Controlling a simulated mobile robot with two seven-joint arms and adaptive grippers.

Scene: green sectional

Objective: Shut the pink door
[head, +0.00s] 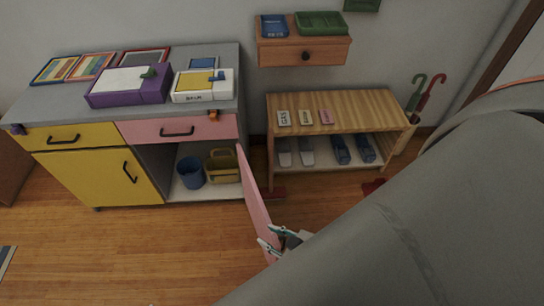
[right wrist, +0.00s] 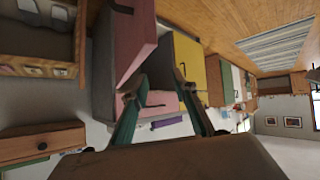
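The pink door (head: 256,205) of the grey-topped cabinet (head: 150,142) stands wide open, sticking out from the cabinet's right side toward me. The compartment behind it is exposed. My right gripper (head: 273,240), with teal fingers, is at the door's free near end. In the right wrist view, the fingers (right wrist: 155,80) are apart with nothing visible between them, and the pink door (right wrist: 134,38) lies just beyond their tips. I cannot tell whether they touch it. My own arm hides part of the right side of the head view. My left gripper is not in view.
A blue cup (head: 191,173) and an olive basket (head: 223,166) sit in the open compartment. The yellow door (head: 95,180) and pink drawer (head: 178,129) are shut. A wooden shoe bench (head: 340,110) stands to the right. The floor (head: 150,250) before the cabinet is clear.

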